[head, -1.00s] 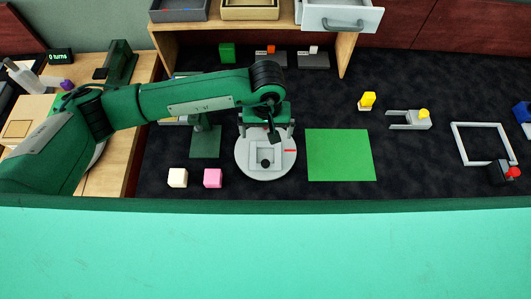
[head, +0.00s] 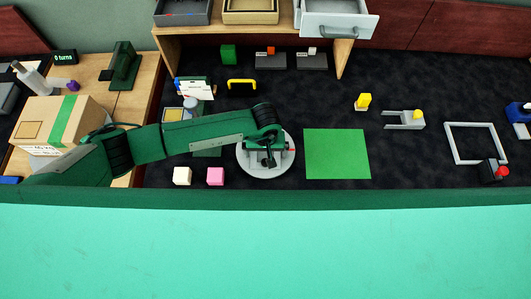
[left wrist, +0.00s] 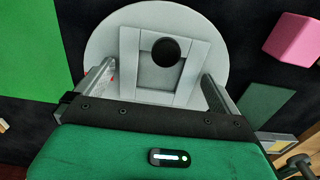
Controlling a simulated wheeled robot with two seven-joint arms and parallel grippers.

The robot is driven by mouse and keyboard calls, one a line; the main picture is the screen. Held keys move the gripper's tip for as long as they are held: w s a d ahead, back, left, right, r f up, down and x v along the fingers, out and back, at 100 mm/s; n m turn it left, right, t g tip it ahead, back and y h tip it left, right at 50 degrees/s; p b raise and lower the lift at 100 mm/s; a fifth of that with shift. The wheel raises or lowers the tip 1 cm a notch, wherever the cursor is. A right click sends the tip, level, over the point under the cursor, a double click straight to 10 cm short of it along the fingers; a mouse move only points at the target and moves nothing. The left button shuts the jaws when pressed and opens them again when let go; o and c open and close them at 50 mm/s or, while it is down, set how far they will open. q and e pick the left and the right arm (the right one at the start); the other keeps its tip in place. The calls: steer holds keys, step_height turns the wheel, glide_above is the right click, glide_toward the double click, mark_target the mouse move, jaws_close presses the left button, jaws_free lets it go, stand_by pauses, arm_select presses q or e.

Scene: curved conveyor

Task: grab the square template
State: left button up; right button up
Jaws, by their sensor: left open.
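A grey square template (left wrist: 183,55) with a black round knob (left wrist: 166,51) lies on a light grey round disc (left wrist: 100,45). In the head view the disc (head: 244,165) shows left of the green mat, and my arm hides most of the square. My left gripper (head: 266,158) is right over the disc. In the left wrist view the gripper (left wrist: 160,85) is open, with one finger at each side of the square. I cannot tell whether the fingers touch it. My right gripper is not in view.
A green mat (head: 337,154) lies right of the disc. White (head: 182,176) and pink (head: 215,176) cubes lie to its left. A wooden shelf (head: 165,48) stands behind. A pale open square frame (head: 450,143) lies at the far right. A cardboard box (head: 50,120) stands at left.

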arm_select(q)
steer(key=c, duration=0.7)
